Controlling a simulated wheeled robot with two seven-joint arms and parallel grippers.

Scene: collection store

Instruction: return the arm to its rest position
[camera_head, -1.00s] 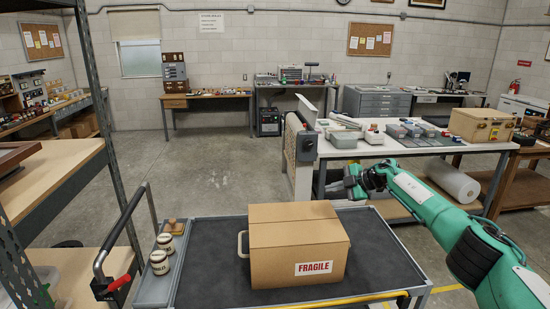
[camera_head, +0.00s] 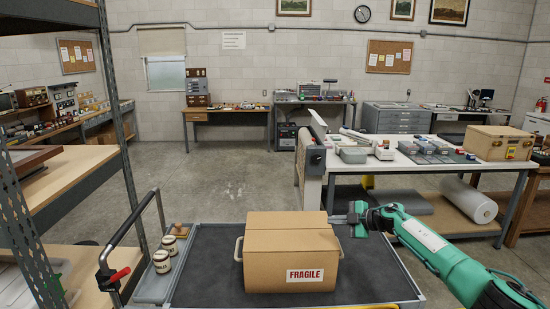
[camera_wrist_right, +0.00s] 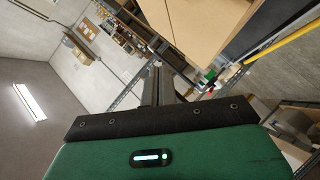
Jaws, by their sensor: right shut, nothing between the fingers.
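My right arm is green and comes in from the right in the head view. Its gripper (camera_head: 350,219) is shut and empty, just right of the cardboard box and above the cart's right side. In the right wrist view the closed dark fingers (camera_wrist_right: 158,84) show with nothing between them. The closed cardboard box (camera_head: 290,252) with a FRAGILE label and a light handle on each side stands on the cart's dark mat. My left gripper is not in view.
The cart (camera_head: 208,286) has a black push handle at left and a side tray with two pale jars (camera_head: 166,254). A shelf rack (camera_head: 75,170) stands close at left. A white-topped table (camera_head: 400,163) with boxes stands behind my right arm. Open floor lies beyond the cart.

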